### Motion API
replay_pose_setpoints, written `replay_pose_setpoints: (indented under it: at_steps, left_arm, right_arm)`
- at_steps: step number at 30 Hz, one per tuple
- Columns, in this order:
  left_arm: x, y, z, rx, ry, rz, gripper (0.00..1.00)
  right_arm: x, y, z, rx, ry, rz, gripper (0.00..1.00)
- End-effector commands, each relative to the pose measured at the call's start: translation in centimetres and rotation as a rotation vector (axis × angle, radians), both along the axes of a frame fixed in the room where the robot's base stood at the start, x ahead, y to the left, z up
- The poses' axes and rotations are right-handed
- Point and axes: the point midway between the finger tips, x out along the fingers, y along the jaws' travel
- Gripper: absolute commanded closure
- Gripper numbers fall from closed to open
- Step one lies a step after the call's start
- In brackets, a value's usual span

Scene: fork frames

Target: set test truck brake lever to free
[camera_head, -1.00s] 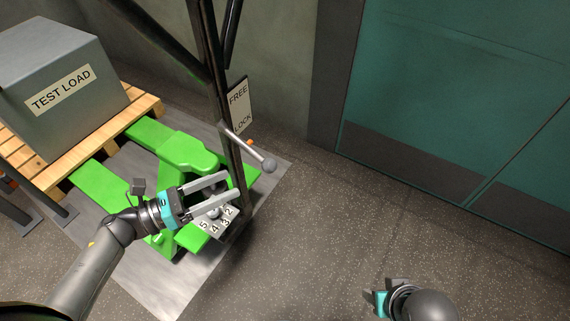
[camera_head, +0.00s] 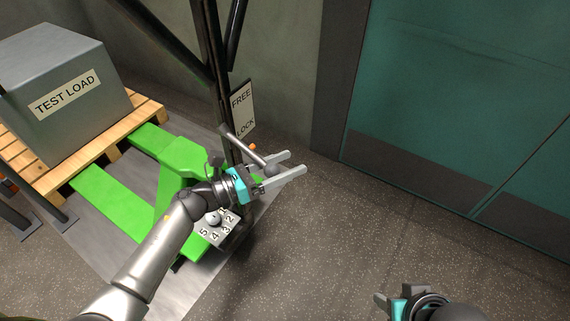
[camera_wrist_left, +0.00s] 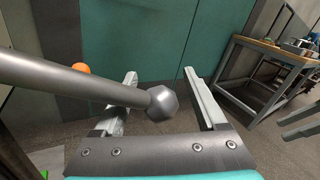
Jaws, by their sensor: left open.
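The brake lever (camera_head: 246,149) is a grey rod that slopes down to the right from a dark post and ends in a ball knob (camera_head: 272,169). A white plate (camera_head: 243,108) behind it reads FREE at the top and LOCK at the bottom; the lever lies at the LOCK end. My left gripper (camera_head: 295,163) is open, with its fingers around the knob's area. In the left wrist view, the knob (camera_wrist_left: 162,102) sits between the open fingers, apparently without being clamped. My right gripper (camera_head: 390,298) is at the bottom right, away from the lever, its jaws unclear.
The green truck (camera_head: 180,160) stands under a wooden pallet (camera_head: 88,162) bearing a grey TEST LOAD box (camera_head: 68,85). A numbered plate (camera_head: 219,228) with a small knob lies below my left wrist. A teal door (camera_head: 450,90) is at the right. The floor before it is clear.

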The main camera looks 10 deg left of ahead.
Motion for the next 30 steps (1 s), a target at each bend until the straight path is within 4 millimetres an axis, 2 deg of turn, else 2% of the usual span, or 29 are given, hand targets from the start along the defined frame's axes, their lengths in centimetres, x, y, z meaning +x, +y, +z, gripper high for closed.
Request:
replay_pose_setpoints:
  at_steps: [5,24,30]
  left_arm:
    - [-0.01,0.01,0.0,0.0,0.0,0.0,0.27]
    - [-0.08,-0.02,0.03,0.0,-0.001,-0.003,0.99]
    - [-0.09,-0.05,0.05,0.0,-0.002,-0.004,1.0]
  right_arm:
    - [0.0,-0.02,0.02,0.0,0.0,0.0,0.5]
    - [0.02,-0.03,0.02,-0.001,0.0,0.0,0.5]
    - [0.01,-0.02,0.0,0.0,0.0,0.0,0.5]
